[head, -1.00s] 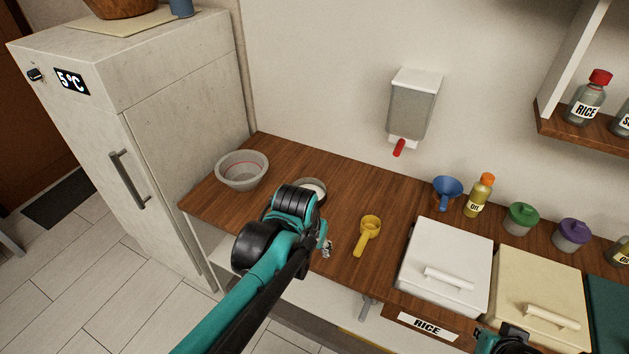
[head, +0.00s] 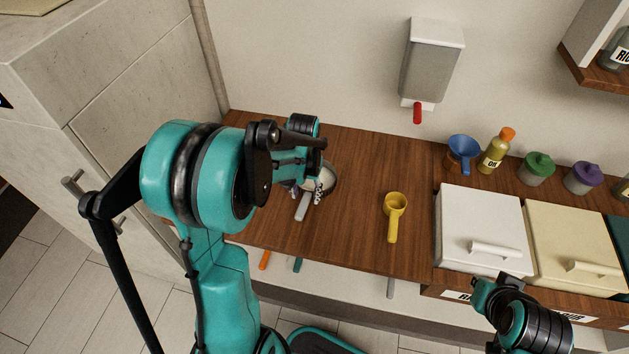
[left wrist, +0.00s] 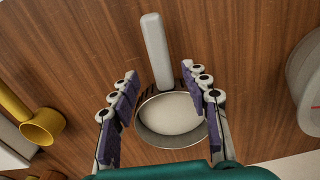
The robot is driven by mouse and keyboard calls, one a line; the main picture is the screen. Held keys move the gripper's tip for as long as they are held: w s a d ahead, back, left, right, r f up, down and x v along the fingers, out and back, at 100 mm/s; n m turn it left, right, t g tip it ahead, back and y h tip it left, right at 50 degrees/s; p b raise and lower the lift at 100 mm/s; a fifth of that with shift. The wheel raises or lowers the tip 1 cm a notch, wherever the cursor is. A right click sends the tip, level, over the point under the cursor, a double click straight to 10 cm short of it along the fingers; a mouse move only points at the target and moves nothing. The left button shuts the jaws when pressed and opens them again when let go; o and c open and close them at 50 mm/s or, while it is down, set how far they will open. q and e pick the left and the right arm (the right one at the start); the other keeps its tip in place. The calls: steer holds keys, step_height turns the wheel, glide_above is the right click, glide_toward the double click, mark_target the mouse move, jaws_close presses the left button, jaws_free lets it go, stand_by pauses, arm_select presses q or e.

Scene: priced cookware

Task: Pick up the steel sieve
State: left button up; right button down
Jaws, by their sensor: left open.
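The steel sieve (left wrist: 172,118) lies on the wooden counter, with a round metal rim, a pale inside and a straight grey handle (left wrist: 156,50). In the head view the sieve's handle (head: 303,206) shows, and its round part is partly hidden by my left gripper (head: 307,190). In the left wrist view my left gripper (left wrist: 162,82) is open and empty. Its two fingers stand either side of the sieve, near where handle meets rim. The gap between fingers and sieve is hard to judge. Part of my right arm shows at lower right; its fingers cannot be made out.
A yellow scoop (head: 394,210) lies right of the sieve. A grey bowl (left wrist: 302,82) is at the right edge of the wrist view. Counter between sieve and scoop is clear.

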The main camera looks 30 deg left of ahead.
mark_target(305, 199)
arm_select(q)
step_height(305, 199, down, 5)
steer(key=shift+w+a+r+b, duration=0.1)
steer(key=shift+a+b, duration=0.05)
steer(key=shift+b, duration=1.05)
jaws_close()
steer(key=shift+r, duration=0.15)
